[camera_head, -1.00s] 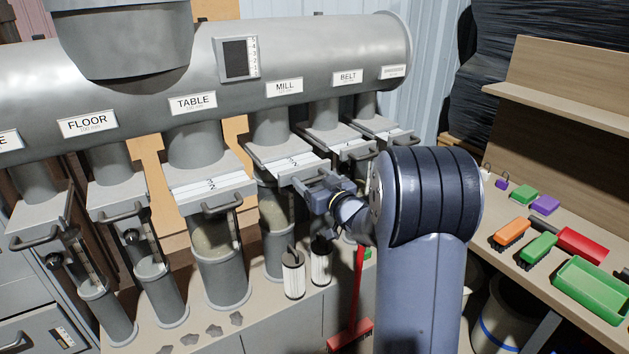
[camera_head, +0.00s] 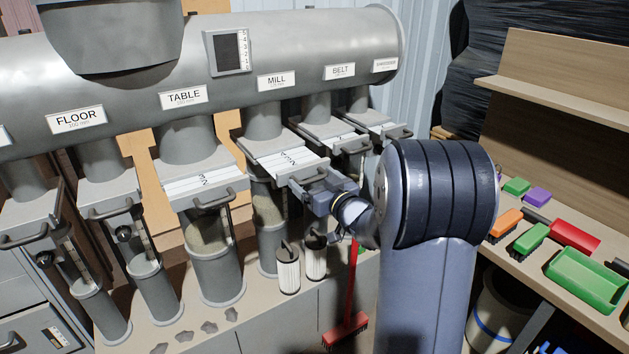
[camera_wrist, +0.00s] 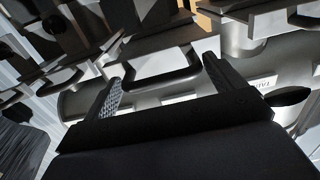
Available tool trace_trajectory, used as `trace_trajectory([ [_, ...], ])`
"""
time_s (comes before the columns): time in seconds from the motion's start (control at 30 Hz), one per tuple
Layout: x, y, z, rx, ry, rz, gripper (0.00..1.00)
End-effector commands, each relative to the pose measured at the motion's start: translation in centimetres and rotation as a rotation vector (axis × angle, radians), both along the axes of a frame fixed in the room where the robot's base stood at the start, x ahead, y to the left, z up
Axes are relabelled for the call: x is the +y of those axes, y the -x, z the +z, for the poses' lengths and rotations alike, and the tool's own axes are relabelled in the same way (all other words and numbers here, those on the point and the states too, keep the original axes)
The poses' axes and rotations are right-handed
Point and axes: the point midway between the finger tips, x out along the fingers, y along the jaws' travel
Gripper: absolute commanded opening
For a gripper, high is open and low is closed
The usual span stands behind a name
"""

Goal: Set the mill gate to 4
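The mill gate (camera_head: 288,164) is a pale slide plate with dark marks under the MILL label (camera_head: 276,81). The marks are too small to read surely. Its bar handle (camera_head: 309,178) is at the plate's front end. My gripper (camera_head: 311,192) is at this handle and partly covers it. In the wrist view, my gripper (camera_wrist: 163,70) has its two dark fingers wide apart, with a dark bar handle (camera_wrist: 165,84) showing between them. Gaps show between the handle and the fingers; contact is not clear.
The table gate (camera_head: 208,185) is to the left and the belt gate (camera_head: 328,133) close to the right, both with protruding handles. Two white filter cylinders (camera_head: 288,270) stand below. A shelf with brushes and a green tray (camera_head: 588,280) is at the right.

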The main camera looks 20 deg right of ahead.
Motion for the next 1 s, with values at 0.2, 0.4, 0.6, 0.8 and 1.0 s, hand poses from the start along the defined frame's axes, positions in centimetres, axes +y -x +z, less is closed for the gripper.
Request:
trace_trajectory([
  [0.2,-0.1,0.2,0.0,-0.001,0.000,0.000,0.89],
  [0.4,-0.7,2.8,0.0,-0.001,0.000,-0.003,0.89],
  [0.6,-1.8,6.9,0.0,-0.001,0.001,-0.005,0.89],
  [0.8,-2.3,9.7,0.0,-0.001,0.000,-0.004,0.89],
  [1.0,-2.4,10.6,0.0,0.000,0.000,-0.001,0.89],
])
